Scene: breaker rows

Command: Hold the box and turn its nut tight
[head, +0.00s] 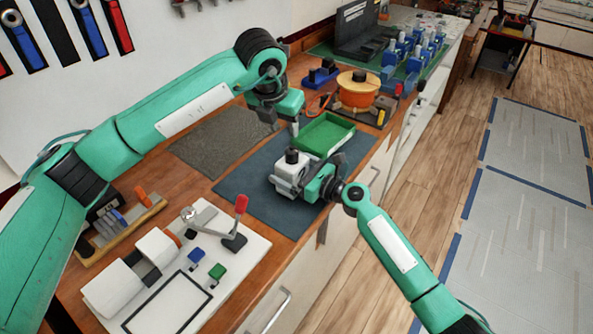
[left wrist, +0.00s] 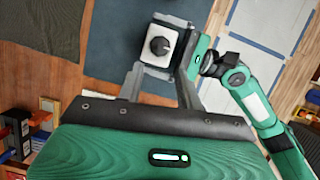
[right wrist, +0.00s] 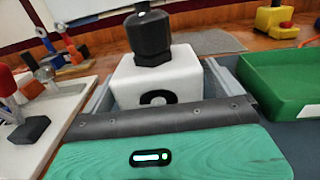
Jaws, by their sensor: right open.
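The box (head: 286,171) is a white block standing upright on the dark blue mat (head: 250,192). Its nut (head: 292,156) is a black knob on top, seen from above in the left wrist view (left wrist: 160,45) and from the side in the right wrist view (right wrist: 149,36). The box's near face has a dark curved mark (right wrist: 158,98). My right gripper (head: 293,184) is open, with one finger on each side of the box; whether they touch it I cannot tell. My left gripper (head: 295,127) points down above the nut, open and empty, fingers apart from it.
A green tray (head: 326,134) stands right behind the box. Beyond it are an orange reel (head: 357,90) and a blue fixture (head: 321,73). A white board (head: 172,303) with a red-handled lever (head: 240,210) lies at front left. A grey mat (head: 222,140) is clear.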

